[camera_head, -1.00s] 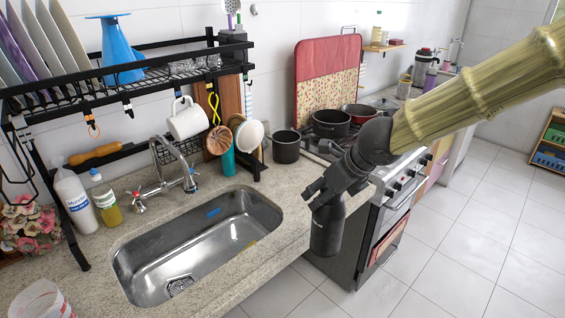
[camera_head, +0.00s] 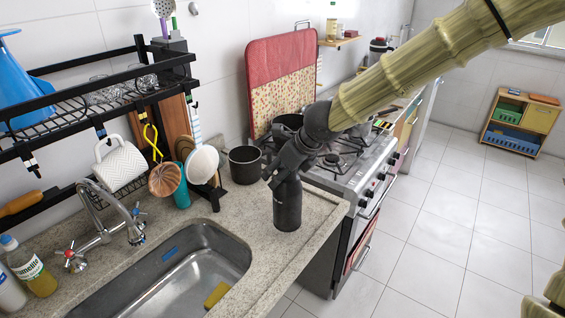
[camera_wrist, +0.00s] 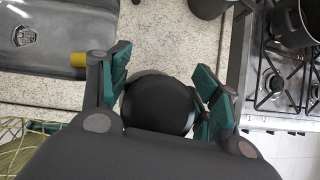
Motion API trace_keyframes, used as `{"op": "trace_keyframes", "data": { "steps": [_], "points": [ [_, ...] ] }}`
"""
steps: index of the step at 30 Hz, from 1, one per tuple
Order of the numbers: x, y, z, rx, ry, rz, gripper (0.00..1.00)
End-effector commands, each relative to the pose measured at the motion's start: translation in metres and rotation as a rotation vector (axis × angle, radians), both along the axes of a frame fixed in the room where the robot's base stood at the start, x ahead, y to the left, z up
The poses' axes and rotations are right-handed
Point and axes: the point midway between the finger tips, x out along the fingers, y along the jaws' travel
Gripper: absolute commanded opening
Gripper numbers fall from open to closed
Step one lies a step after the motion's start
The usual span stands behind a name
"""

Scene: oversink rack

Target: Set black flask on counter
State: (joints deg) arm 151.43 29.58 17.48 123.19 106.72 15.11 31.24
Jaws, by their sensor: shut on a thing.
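The black flask (camera_head: 287,205) is upright in the head view, over the right end of the granite counter (camera_head: 255,262), between the sink and the stove. My gripper (camera_head: 283,176) is shut on its upper part from above. In the wrist view the flask's round black top (camera_wrist: 158,103) sits between the two green-padded fingers of my gripper (camera_wrist: 160,100). The flask's base appears at the counter surface; I cannot tell whether it touches or hovers slightly above.
A steel sink (camera_head: 185,275) with a yellow sponge (camera_head: 216,295) lies to the left. A dark pot (camera_head: 245,164) stands on the counter behind the flask. The stove (camera_head: 350,165) is to the right, past the counter edge. An over-sink rack (camera_head: 95,95) stands at left.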

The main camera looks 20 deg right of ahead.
Motion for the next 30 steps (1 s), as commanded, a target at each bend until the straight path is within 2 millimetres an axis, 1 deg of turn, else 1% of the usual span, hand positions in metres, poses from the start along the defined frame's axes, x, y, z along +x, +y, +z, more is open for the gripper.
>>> {"op": "trace_keyframes", "data": {
  "steps": [1,3,9,15,18,23,30],
  "points": [
    [0.009,-0.004,0.002,0.003,0.002,-0.004,0.15],
    [0.020,-0.010,0.001,0.002,0.001,-0.004,0.15],
    [0.050,-0.025,-0.001,0.002,0.000,-0.007,0.15],
    [0.076,-0.035,-0.005,0.003,0.001,-0.006,0.15],
    [0.084,-0.039,-0.007,0.002,-0.001,-0.005,0.15],
    [0.088,-0.041,-0.009,0.001,-0.001,-0.004,0.15],
    [0.088,-0.040,-0.029,-0.003,0.002,-0.002,0.15]
  ]
}}
